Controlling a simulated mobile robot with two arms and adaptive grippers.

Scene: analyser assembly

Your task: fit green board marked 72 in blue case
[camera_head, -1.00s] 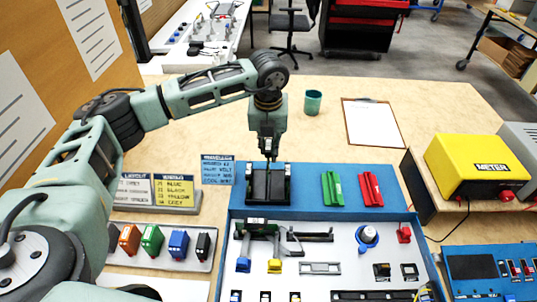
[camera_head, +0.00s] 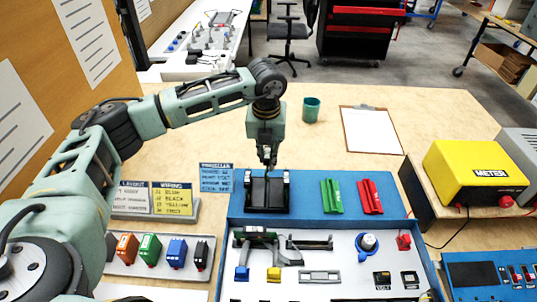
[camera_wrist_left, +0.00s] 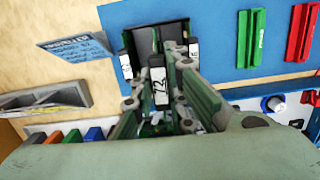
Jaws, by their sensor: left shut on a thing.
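My left gripper (camera_head: 267,166) is over the black rack (camera_head: 268,195). In the left wrist view the left gripper (camera_wrist_left: 158,105) is shut on the green board marked 72 (camera_wrist_left: 158,88). Its white label faces the camera, and the fingers hide much of the board. Other white labels stand at the rack's two sides. I cannot tell whether the board's lower edge is clear of the rack. The blue case (camera_head: 225,262) lies open in front of the rack, with a pale inside holding several fitted parts. My right gripper is not in view.
Green (camera_head: 332,196) and red (camera_head: 370,196) rails lie on the blue panel right of the rack. A sign (camera_head: 215,178) stands left of it. A tray of coloured blocks (camera_head: 122,268) lies left of the case. A yellow meter (camera_head: 478,172) stands at right.

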